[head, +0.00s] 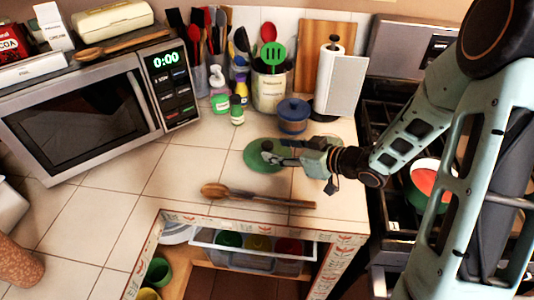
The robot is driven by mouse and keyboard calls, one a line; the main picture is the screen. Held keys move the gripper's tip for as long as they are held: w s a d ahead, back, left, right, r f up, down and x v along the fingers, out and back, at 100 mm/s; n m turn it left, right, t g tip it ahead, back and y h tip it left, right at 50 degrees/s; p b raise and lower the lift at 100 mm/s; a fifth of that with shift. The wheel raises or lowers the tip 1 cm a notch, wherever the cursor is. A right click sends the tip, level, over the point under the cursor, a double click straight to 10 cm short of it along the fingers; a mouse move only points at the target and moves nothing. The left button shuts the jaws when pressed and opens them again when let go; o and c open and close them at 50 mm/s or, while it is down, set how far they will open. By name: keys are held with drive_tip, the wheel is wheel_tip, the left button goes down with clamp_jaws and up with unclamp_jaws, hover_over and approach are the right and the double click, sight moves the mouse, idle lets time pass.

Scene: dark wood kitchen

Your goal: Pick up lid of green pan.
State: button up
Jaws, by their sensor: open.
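A round green lid-like disc (257,162) is on the tiled counter, left of the stove. My gripper (268,150) reaches in from the right and is over the disc, covering its middle and right part. My gripper is open. Whether the fingers touch the disc or straddle a knob cannot be made out. A green pan with a red and white inside (425,172) shows on the stove at the right, partly hidden behind my arm.
A wooden spoon (258,197) lies in front of the disc. A blue lidded pot (293,115), a utensil crock (268,92) and a paper towel holder (338,85) stand behind. A microwave (85,120) is at left. An open drawer (255,245) is below. Counter is clear left of the disc.

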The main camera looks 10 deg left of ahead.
sight(269, 146)
drive_tip(key=x, duration=0.5)
drive_tip(key=shift+w+a+r, duration=0.1)
drive_tip(key=shift+w, duration=0.15)
clamp_jaws()
drive_tip(key=shift+r, duration=0.1)
